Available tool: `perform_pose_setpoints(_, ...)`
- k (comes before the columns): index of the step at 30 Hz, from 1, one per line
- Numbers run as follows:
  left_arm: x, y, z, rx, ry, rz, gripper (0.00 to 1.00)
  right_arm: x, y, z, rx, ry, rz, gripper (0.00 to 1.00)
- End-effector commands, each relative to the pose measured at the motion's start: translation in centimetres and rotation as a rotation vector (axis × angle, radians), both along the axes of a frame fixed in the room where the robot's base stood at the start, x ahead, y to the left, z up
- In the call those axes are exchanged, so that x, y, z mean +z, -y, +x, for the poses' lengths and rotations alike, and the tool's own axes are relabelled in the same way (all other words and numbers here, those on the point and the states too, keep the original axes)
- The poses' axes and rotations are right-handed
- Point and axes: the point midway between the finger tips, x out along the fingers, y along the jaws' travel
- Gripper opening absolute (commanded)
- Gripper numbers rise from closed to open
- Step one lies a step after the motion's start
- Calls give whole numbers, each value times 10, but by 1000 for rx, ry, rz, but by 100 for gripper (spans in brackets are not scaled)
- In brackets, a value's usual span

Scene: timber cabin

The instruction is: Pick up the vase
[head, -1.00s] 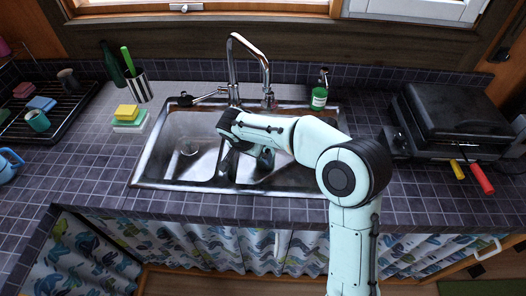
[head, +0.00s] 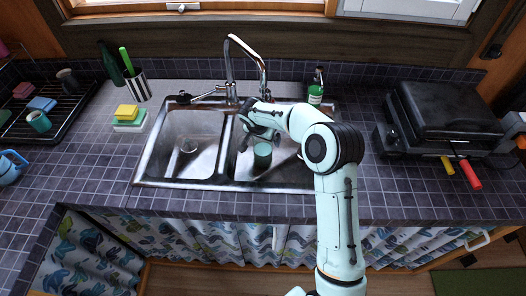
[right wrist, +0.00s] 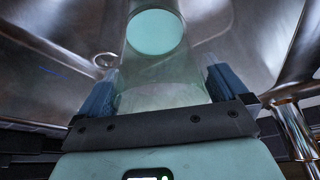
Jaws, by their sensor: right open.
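The vase (head: 262,156) looks like a greenish see-through vessel in the right basin of the sink. In the right wrist view the vase (right wrist: 165,70) is clear, with a round teal end, and lies between the two blue finger pads. My right gripper (head: 261,134) is over the right basin at the vase, partly hiding it. In the right wrist view my right gripper (right wrist: 163,86) is open, one finger on each side of the vase. Whether the pads touch the glass is hard to tell. My left gripper is not in view.
The steel sink (head: 150,160) has a tall faucet (head: 229,62) behind it. A green soap bottle (head: 315,92) stands behind right, a black grill (head: 445,110) farther right. Sponges (head: 128,118) lie left of the sink.

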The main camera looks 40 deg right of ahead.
Motion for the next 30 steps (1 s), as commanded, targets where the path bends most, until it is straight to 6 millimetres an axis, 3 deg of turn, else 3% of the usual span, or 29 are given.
perform_pose_setpoints(6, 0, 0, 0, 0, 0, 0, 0, -1, 0, 0, -1, 0, 0, 100)
perform_pose_setpoints(15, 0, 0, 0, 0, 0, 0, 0, -1, 0, 0, -1, 0, 0, 2)
perform_pose_setpoints(30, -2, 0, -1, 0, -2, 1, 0, 7, 0, 1, -1, 6, 0, 0)
